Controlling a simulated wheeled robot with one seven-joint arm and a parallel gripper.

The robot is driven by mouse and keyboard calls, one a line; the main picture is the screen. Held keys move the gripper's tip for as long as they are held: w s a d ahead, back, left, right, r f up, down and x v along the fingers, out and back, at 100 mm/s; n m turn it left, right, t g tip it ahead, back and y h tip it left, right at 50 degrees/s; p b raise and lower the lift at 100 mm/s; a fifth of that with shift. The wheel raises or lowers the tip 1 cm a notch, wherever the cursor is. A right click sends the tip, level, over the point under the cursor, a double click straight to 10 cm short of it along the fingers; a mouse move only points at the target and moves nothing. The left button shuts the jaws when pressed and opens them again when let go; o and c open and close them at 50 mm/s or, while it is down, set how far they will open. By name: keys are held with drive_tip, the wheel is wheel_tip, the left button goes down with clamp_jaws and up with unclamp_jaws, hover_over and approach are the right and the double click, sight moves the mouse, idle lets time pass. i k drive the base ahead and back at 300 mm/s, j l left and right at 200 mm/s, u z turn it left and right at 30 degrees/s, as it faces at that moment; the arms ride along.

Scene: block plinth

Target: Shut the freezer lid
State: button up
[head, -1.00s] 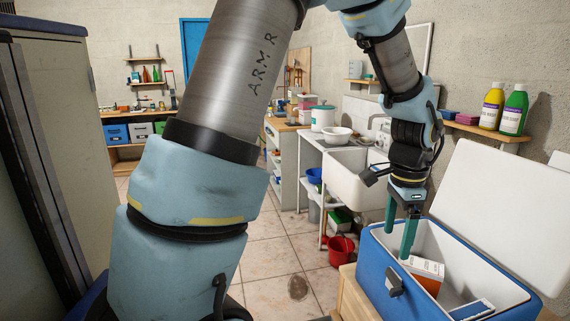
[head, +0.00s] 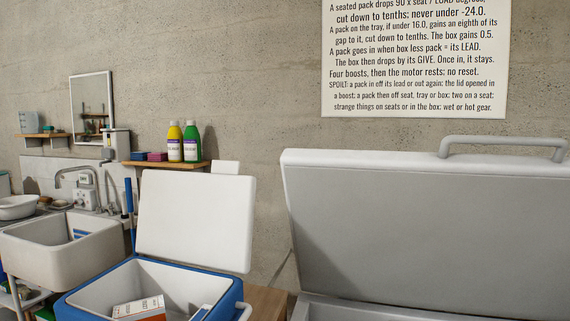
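The freezer lid (head: 420,225) is a large pale grey panel with a grey bar handle (head: 505,143) along its top edge. It stands raised, leaning back near the wall at the right of the head view. Below it only a strip of the freezer's rim (head: 365,312) shows at the bottom edge, and the inside is out of view. My gripper is not in the head view now, so its distance from the lid cannot be seen.
Left of the freezer, a blue cool box (head: 88,306) stands with its white lid (head: 195,220) open and packs inside. A sink (head: 62,250) is farther left. A shelf (head: 165,163) holds two bottles. A printed notice (head: 415,55) hangs above the freezer lid.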

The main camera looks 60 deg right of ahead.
sight(483, 234)
drive_tip(key=k+z, duration=0.1)
drive_tip(key=z, duration=0.35)
drive_tip(key=k+z, duration=0.1)
drive_tip(key=z, duration=0.4)
drive_tip(key=k+z, duration=0.1)
drive_tip(key=z, duration=0.8)
drive_tip(key=i+j+z, duration=0.1)
drive_tip(key=z, duration=0.4)
drive_tip(key=j+z, duration=0.1)
drive_tip(key=z, duration=0.35)
drive_tip(key=j+z, duration=0.15)
drive_tip(key=z, duration=0.35)
drive_tip(key=i+l+z, duration=0.1)
drive_tip(key=l, duration=0.2)
drive_tip(key=l+u, duration=0.35)
drive_tip(key=l, duration=1.9)
